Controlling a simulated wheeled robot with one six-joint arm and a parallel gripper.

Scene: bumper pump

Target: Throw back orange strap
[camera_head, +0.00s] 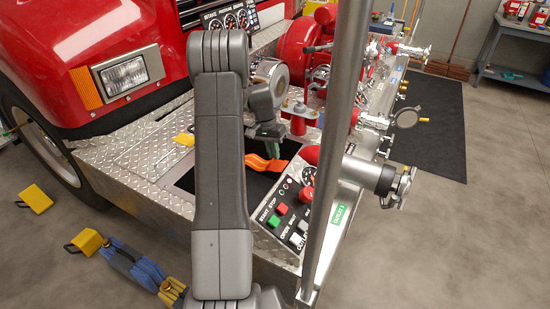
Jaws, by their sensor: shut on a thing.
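The orange strap (268,163) lies across the dark opening (258,190) in the diamond-plate bumper deck, with its bright end to the right of my arm. My gripper (268,133) is just above the strap's upper part and is shut on it. The exact hold is small and partly hidden by the gripper body. My grey arm stands in front of the left part of the opening and may hide more of the strap.
A control panel (287,212) with red and green buttons sits right of the opening. A vertical metal pole (337,140) stands close to my gripper's right. Pipes and a valve (372,175) project at the right. Yellow wheel chocks (35,198) lie on the floor.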

